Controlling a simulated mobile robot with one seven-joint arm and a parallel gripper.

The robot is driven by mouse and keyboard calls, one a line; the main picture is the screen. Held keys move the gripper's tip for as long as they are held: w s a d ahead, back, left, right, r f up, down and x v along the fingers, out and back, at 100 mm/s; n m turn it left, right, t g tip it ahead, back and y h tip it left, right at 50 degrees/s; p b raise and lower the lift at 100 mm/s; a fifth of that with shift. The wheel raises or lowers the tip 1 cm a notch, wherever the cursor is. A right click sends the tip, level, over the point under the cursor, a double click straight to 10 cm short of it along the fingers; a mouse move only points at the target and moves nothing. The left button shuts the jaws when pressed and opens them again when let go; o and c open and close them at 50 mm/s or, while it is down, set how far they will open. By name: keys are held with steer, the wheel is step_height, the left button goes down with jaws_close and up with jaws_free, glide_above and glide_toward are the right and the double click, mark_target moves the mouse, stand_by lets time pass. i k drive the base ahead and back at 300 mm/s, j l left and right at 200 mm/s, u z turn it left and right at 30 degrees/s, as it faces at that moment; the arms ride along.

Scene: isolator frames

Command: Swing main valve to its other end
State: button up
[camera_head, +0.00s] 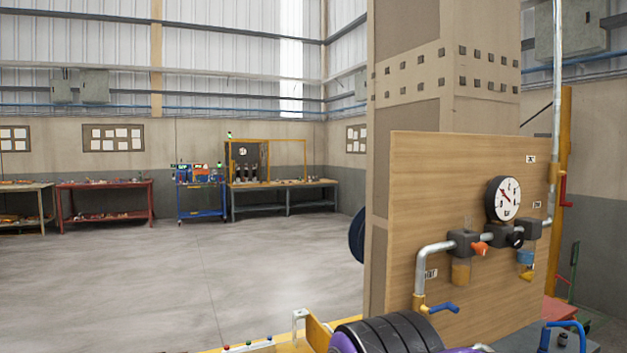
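A wooden panel (420,200) at the right carries a grey pipe (425,270) with a round white gauge (504,198). An orange handle (480,248) is on a dark block in the middle of the pipe run. A light-blue part (525,257) hangs below the right end. The small labels are too small to read, so I cannot tell for sure which one is the main valve. My gripper is not in view.
A yellow-edged bench (262,345) with small coloured buttons lies at the bottom. A large beige column (405,90) stands behind the panel. Blue tubing (570,325) is at the lower right. Open grey floor (150,280) spreads left, with workbenches (285,183) far back.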

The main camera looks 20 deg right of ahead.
mark_target(563, 174)
steer(key=z, duration=1.95)
steer(key=i+l+u, duration=0.1)
steer(key=l, duration=0.25)
steer(key=i+l+u, duration=0.1)
steer(key=i+l, duration=0.2)
steer(key=i+l+u, duration=0.1)
steer(key=l, duration=0.3)
steer(key=i+l+u, duration=0.1)
steer(key=l, duration=0.3)
steer(key=i+l+u, duration=0.1)
steer(key=i+l, duration=0.15)
steer(key=l, duration=0.15)
steer(key=i+l+u, duration=0.1)
steer(key=l, duration=0.3)
steer(key=i+l+u, duration=0.1)
steer(key=l, duration=0.35)
steer(key=i+l+u, duration=0.1)
steer(key=l, duration=0.3)
steer(key=i, duration=0.05)
